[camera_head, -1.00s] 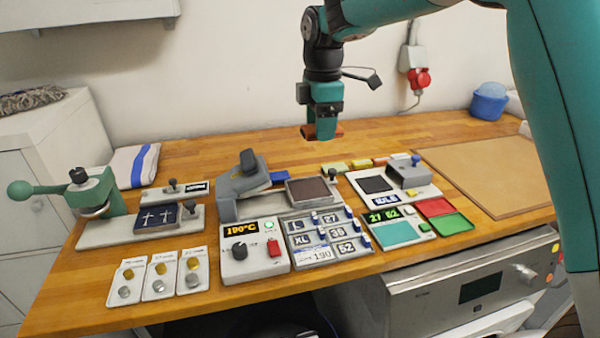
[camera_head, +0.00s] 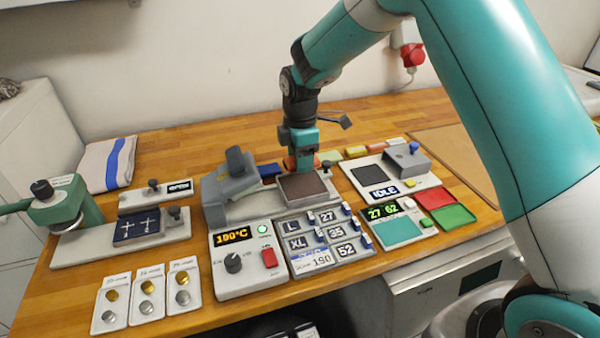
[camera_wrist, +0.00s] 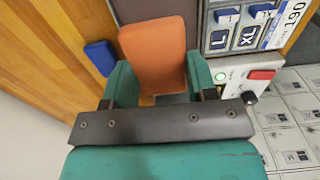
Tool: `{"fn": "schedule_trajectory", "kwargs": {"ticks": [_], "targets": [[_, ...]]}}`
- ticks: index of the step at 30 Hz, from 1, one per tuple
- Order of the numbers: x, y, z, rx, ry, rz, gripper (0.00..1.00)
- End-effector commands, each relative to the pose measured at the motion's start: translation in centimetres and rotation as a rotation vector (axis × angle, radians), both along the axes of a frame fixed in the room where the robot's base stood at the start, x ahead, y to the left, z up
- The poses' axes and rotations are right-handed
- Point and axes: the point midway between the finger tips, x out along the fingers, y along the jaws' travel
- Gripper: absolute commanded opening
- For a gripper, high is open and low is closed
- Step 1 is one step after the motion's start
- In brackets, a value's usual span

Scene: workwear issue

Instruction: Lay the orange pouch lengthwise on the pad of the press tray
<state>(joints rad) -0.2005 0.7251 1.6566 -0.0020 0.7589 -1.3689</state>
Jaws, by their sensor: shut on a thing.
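The orange pouch (camera_wrist: 155,55) is between the fingers of my gripper (camera_wrist: 160,82), which is shut on it in the wrist view. In the head view, my gripper (camera_head: 303,160) hangs at the back edge of the press tray pad, and only a sliver of the orange pouch (camera_head: 290,162) shows. The dark brown pad (camera_head: 303,187) of the press tray looks bare in the head view. In the wrist view the pad (camera_wrist: 150,9) shows just beyond the pouch's far end. I cannot tell whether the pouch touches the pad.
The grey press head (camera_head: 238,165) stands left of the pad. A blue pouch (camera_head: 268,170) lies behind the press, also in the wrist view (camera_wrist: 100,56). A control box (camera_head: 245,270) and a label rack (camera_head: 325,243) stand in front. An IDLE device (camera_head: 406,160) is at the right.

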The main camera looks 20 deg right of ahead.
Motion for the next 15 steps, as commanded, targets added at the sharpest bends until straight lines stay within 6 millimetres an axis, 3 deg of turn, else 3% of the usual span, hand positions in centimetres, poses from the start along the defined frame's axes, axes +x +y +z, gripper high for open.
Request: {"fn": "schedule_trajectory", "kwargs": {"ticks": [15], "targets": [[0.0,0.0,-5.9,0.0,-0.001,0.0,0.25]]}}
